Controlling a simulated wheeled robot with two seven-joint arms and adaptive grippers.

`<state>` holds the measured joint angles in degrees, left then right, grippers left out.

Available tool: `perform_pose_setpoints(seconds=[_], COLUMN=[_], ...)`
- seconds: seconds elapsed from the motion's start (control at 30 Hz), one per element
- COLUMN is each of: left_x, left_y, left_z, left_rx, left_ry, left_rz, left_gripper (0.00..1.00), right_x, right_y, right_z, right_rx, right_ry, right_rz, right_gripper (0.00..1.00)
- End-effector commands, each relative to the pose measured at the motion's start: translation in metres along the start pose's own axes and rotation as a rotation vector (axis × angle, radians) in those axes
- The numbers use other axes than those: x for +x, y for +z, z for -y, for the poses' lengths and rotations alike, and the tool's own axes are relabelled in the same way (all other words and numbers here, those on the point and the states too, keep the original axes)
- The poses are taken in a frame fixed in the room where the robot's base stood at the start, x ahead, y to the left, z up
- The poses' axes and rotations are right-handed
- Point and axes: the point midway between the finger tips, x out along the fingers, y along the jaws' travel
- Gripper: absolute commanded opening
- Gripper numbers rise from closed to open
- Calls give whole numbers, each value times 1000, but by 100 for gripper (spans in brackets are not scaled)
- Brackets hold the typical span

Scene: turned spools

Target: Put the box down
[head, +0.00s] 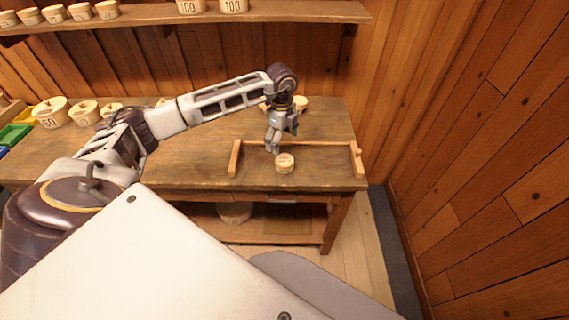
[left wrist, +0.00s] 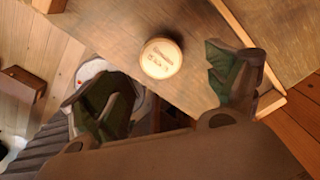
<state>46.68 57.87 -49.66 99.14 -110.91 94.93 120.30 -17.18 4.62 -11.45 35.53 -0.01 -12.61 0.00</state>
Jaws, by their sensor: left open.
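The box (head: 285,163) is a small round pale wooden container with dark lettering on its top. It stands upright on the workbench (head: 190,160), near the front edge, inside a low wooden rail. In the left wrist view the box (left wrist: 161,58) shows its lettered lid between and beyond the fingers. My left gripper (head: 273,147) is just above and to the left of the box in the head view. Its fingers are spread in the left wrist view (left wrist: 172,90) and hold nothing. My right gripper is not in view.
The low wooden rail (head: 234,158) has raised ends left and right of the box. Several round boxes, one a larger box (head: 51,112), stand at the bench's left. A shelf (head: 300,12) with more boxes hangs above. A plank wall (head: 490,150) bounds the right.

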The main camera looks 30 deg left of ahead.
Motion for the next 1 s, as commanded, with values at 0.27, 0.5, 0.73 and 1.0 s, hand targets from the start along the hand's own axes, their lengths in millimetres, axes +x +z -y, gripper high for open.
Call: perform_pose_setpoints(seconds=[0.27,0.5,0.73,1.0], left_x=[37,54,55,61], left_y=[-1,0,-1,-2], left_z=[-1,0,0,-1], left_rx=[0,-1,0,0], left_ry=[3,1,0,1], left_rz=[0,0,0,0], left_gripper=[88,88,88,88], right_x=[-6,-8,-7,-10], right_y=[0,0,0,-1], right_z=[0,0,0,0], right_rx=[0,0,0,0], right_ry=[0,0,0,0], right_rz=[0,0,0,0], right_gripper=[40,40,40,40])
